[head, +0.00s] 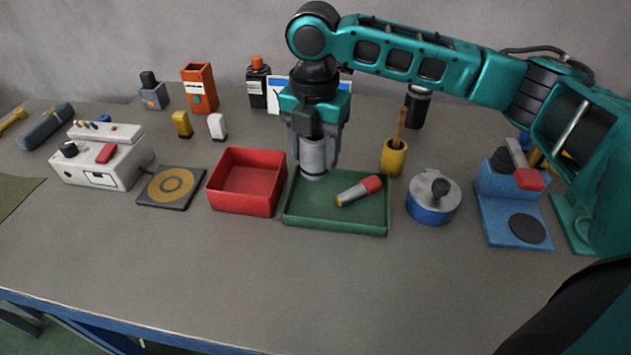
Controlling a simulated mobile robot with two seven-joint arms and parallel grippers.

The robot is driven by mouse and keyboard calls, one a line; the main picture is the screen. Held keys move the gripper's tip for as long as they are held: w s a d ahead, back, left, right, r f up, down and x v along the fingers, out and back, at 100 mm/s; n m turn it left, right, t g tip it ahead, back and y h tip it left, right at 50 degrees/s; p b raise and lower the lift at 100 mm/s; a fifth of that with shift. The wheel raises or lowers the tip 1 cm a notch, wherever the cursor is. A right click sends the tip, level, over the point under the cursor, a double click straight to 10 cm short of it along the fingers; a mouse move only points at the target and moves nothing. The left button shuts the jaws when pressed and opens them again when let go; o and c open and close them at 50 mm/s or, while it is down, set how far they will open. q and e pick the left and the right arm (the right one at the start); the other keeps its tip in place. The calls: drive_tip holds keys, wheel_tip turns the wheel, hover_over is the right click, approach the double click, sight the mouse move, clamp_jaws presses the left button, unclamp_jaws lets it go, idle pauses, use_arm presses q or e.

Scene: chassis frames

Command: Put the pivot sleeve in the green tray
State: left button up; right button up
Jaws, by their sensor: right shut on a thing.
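The green tray (334,226) sits in the middle of the table. My right gripper (314,160) points down over the tray's back left part. It is shut on a grey metal cylinder, which looks like the pivot sleeve (313,157). The sleeve is upright between the fingers, its lower end at or just above the tray floor; I cannot tell whether it touches. A grey cylinder with a red end and an orange band (357,191) lies in the right part of the tray. My left gripper is not in view.
A red tray (246,186) stands just left of the green one. A blue-and-grey lidded pot (433,199) and a yellow cup (394,158) are to the right, with a blue stand (512,205) beyond. The table's front is clear.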

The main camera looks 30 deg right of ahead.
wheel_tip(320, 180, down, 7)
drive_tip(key=shift+f+b, duration=0.15)
drive_tip(key=shift+b, duration=0.3)
drive_tip(key=o, duration=0.9)
drive_tip(key=shift+f, duration=0.15)
drive_tip(key=shift+o, duration=0.2)
wheel_tip(320, 180, up, 11)
drive_tip(key=shift+r+p, duration=0.2)
drive_tip(key=shift+p, duration=0.6)
drive_tip(key=shift+r, duration=0.5)
